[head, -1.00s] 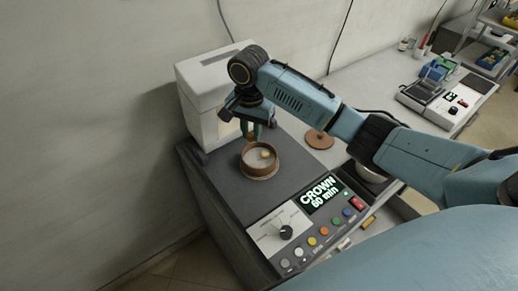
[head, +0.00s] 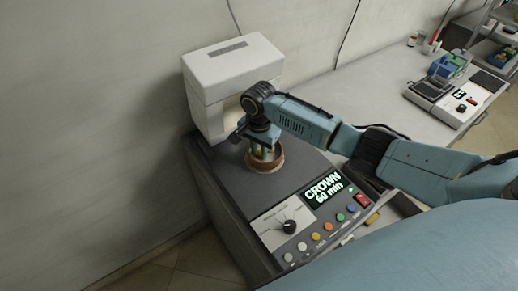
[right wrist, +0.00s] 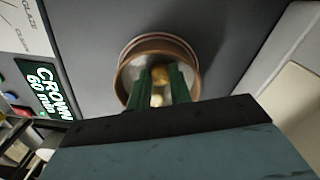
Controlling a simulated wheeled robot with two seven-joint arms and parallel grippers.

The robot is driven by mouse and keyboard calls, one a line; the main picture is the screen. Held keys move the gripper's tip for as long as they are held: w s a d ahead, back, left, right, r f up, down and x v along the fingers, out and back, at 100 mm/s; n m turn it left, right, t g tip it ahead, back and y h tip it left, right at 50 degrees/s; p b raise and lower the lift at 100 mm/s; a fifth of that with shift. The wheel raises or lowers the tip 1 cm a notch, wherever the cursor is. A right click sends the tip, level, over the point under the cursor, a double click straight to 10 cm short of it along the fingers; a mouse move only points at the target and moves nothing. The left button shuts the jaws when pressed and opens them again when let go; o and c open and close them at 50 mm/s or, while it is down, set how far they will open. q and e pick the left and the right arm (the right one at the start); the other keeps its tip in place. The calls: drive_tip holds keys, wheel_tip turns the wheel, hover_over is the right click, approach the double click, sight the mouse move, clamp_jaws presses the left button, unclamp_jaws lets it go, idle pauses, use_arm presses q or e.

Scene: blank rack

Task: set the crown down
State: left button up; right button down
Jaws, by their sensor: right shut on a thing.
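A round brown-rimmed dish (head: 266,166) sits on the dark top of the machine; it also fills the middle of the right wrist view (right wrist: 130,62). My right gripper (head: 264,157) points down into the dish, its green fingers inside the rim. In the right wrist view it is shut on the small golden crown (right wrist: 160,74) between its fingertips. A paler small lump (right wrist: 157,99) shows lower between the fingers; I cannot tell if it is held or lies in the dish. Whether the crown touches the dish floor is hidden. My left gripper is out of view.
A white box-shaped housing (head: 232,66) stands right behind the dish. The front panel has a dial (head: 289,227), coloured buttons and a display (head: 324,188) reading "CROWN 60 min". A scale-like device (head: 452,98) stands farther right. The dark top in front of the dish is clear.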

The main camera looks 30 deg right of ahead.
sight(259, 152)
drive_tip(key=c, duration=1.6)
unclamp_jaws()
drive_tip(key=shift+f, duration=0.1)
drive_tip(key=shift+o, duration=0.2)
wheel_tip(259, 152, up, 12)
drive_tip(key=p, duration=0.1)
drive_tip(key=shift+r, duration=0.2)
drive_tip(key=shift+d, duration=0.1)
